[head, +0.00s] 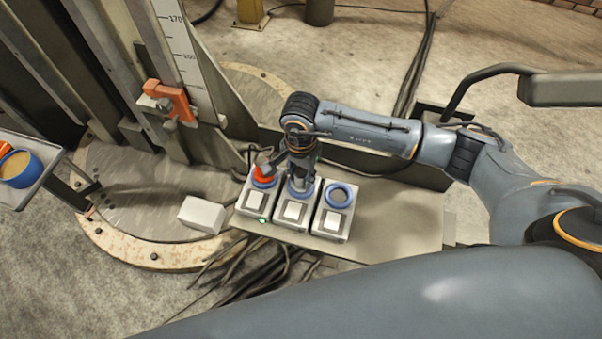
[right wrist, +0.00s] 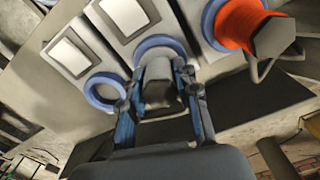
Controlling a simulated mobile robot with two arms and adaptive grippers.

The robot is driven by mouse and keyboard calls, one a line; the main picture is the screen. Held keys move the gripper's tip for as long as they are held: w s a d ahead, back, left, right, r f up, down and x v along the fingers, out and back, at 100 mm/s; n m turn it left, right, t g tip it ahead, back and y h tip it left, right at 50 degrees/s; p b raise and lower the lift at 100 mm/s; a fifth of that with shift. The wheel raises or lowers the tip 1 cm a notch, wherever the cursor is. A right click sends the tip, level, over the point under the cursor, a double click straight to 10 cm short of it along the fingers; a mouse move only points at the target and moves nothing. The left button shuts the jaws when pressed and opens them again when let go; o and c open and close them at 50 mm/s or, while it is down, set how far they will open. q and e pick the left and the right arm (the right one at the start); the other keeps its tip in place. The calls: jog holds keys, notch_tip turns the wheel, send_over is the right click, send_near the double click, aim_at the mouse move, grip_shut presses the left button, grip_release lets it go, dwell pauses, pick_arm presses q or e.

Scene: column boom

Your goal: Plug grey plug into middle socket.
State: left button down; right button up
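Three grey socket boxes with blue rings and white square panels stand in a row in the head view. My right gripper (head: 301,163) points down over the middle socket (head: 293,212). In the right wrist view, my right gripper's fingers (right wrist: 160,95) close on both sides of the grey plug (right wrist: 160,80). The plug stands at the middle socket's blue ring (right wrist: 160,46); I cannot tell how deep it sits. The left socket (head: 254,203) holds an orange-red plug (head: 263,175). The right socket (head: 332,220) has an empty ring. My left gripper is not in view.
The sockets stand on a grey shelf (head: 400,220) with dark cables hanging below. A pale block (head: 202,215) lies left of the sockets. A column with a scale (head: 187,60) and an orange clamp (head: 171,100) rises behind. A blue cup (head: 20,168) stands at the far left.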

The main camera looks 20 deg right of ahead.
jog(key=o, duration=0.5)
notch_tip(320, 180, up, 12)
jog(key=shift+r, duration=0.1)
dwell(0.8)
